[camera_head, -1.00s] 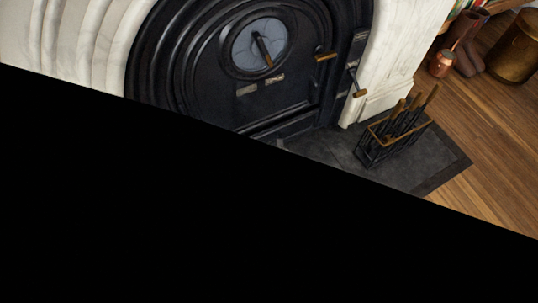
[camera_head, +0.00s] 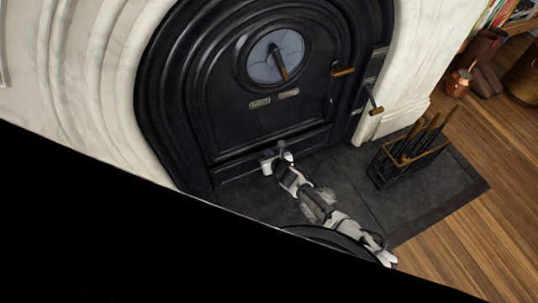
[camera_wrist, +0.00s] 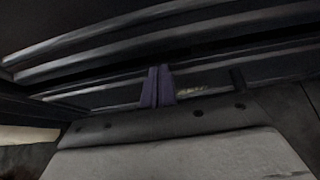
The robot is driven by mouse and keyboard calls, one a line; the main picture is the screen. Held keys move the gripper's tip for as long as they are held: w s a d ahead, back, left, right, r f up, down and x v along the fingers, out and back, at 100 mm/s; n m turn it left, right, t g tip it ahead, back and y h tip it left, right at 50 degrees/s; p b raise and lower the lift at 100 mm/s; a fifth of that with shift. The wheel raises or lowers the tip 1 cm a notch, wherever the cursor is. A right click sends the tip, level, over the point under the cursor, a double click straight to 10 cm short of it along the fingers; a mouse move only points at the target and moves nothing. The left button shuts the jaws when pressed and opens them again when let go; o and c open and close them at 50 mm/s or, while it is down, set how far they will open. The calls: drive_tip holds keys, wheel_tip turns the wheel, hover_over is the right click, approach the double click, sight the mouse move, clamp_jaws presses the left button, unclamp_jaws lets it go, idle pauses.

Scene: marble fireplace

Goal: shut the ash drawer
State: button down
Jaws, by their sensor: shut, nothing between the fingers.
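The ash drawer (camera_head: 235,170) is the low, dark panel at the foot of the black fireplace front, under the round-windowed door. I cannot tell how far it stands out. My gripper (camera_head: 277,157) is low at the drawer front, above the hearth, with the arm reaching in from the lower right. In the wrist view my gripper (camera_wrist: 157,86) has its two purple fingers together with nothing between them. They point at dark horizontal metal ledges and bars; whether they touch is unclear. The wrist and fingers cover part of the drawer front.
The round-windowed door (camera_head: 275,60) is above, with brass-tipped handles on the right. A fire-tool stand (camera_head: 405,160) stands on the dark hearth slab (camera_head: 345,165) to the right. White marble (camera_head: 415,75) flanks the opening. A black area fills the lower left of the head view.

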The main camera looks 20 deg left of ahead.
drive_tip(key=shift+w+a+r+b, duration=0.1)
drive_tip(key=shift+w+a+b, duration=0.25)
drive_tip(key=shift+w+a, duration=0.4)
drive_tip(key=shift+d, duration=0.1)
drive_tip(key=shift+r, duration=0.1)
drive_tip(key=p+v, duration=0.5)
drive_tip(key=v, duration=0.3)
drive_tip(key=shift+s+f, duration=0.15)
drive_tip(key=shift+f, duration=0.2)
